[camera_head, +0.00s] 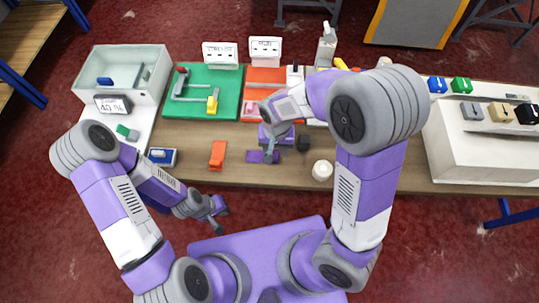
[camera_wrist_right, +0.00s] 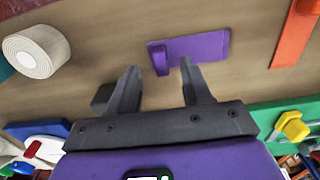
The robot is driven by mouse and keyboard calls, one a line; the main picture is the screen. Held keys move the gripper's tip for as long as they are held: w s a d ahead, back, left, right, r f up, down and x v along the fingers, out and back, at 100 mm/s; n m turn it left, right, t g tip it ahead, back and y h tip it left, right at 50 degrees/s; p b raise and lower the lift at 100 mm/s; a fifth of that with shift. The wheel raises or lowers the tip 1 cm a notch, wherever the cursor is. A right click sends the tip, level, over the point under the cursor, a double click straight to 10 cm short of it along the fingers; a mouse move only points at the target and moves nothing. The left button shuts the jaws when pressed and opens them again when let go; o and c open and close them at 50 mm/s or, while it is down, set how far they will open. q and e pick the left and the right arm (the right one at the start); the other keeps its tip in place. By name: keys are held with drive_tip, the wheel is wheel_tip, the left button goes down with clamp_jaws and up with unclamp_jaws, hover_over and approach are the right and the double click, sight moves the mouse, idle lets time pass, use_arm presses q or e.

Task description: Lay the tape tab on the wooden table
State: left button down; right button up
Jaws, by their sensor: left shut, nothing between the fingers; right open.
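A flat purple piece (camera_head: 256,157), which may be the tape tab, lies on the wooden table (camera_head: 210,178) near its front edge. The right wrist view shows it as a purple strip (camera_wrist_right: 205,45) with a darker purple block-like end (camera_wrist_right: 158,57). My right gripper (camera_wrist_right: 158,68) is open and points down at this piece. The darker end shows between the fingertips, with nothing visibly gripped; the exact gap is unclear. In the head view my right gripper (camera_head: 269,152) partly covers it. My left gripper (camera_head: 219,213) is shut and empty, in front of the table.
A white roll (camera_head: 322,170) and a dark block (camera_head: 304,143) stand right of the purple piece. An orange piece (camera_head: 218,155) lies left of it. A green board (camera_head: 230,85) and a grey bin (camera_head: 95,75) are behind. Bare wood lies around the purple piece.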

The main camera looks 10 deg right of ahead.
wheel_tip(320, 180, down, 2)
drive_tip(key=shift+f, duration=0.2)
drive_tip(key=shift+w, duration=0.1)
clamp_jaws()
